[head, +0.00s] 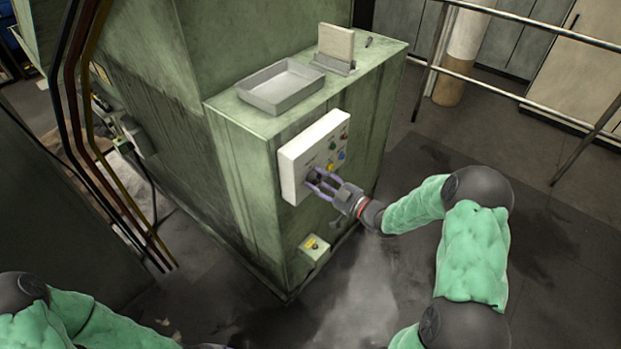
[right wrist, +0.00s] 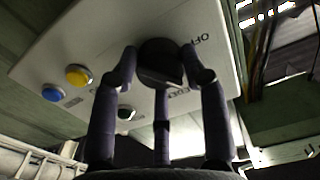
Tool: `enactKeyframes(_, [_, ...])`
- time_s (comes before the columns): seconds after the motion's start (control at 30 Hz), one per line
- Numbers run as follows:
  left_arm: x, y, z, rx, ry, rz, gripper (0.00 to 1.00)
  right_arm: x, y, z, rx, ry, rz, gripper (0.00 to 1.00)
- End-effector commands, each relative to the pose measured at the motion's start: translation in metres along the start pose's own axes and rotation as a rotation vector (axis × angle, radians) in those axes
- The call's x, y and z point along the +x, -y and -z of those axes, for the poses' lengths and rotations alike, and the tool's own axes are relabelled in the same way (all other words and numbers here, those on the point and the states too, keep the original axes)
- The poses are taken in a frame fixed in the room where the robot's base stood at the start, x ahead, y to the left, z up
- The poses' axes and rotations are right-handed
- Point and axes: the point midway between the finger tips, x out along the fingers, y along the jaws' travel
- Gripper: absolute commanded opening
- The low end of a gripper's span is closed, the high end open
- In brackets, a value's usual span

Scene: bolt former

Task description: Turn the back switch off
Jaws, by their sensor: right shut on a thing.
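The white control panel (head: 312,150) is fixed to the side of the green machine cabinet. It also shows from below in the right wrist view (right wrist: 110,40). A black rotary switch (right wrist: 160,58) sits on the panel, with the printed word OFF beside it. My right gripper (head: 316,182) is at the lower left of the panel, its fingers closed around this switch. In the right wrist view my right gripper's fingers (right wrist: 162,65) touch the knob from both sides. The fingers hide most of the switch in the head view. My left gripper is out of view.
The panel also has a yellow button (right wrist: 78,75) and a blue button (right wrist: 53,93). A grey tray (head: 270,100) lies on top. A metal railing (head: 540,25) runs behind at the right.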

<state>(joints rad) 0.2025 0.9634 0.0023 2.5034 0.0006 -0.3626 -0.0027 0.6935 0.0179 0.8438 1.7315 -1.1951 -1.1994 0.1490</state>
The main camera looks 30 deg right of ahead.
Motion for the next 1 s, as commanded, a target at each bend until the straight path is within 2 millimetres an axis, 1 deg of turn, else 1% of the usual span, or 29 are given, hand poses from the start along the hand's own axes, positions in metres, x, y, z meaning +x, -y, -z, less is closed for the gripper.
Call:
enactKeyframes(0.03, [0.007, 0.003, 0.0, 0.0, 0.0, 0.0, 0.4, 0.0, 0.0, -0.002, -0.032, -0.002, 0.0, 0.0])
enactKeyframes(0.6, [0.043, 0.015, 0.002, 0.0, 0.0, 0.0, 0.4, 0.0, 0.0, -0.003, -0.342, -0.001, -0.001, 0.0])
enactKeyframes(0.73, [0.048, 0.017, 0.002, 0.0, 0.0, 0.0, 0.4, 0.0, 0.0, -0.001, -0.388, -0.001, -0.001, 0.0])
enactKeyframes(1.0, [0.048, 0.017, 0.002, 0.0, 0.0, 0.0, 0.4, 0.0, 0.0, 0.0, -0.401, -0.001, 0.0, 0.0])
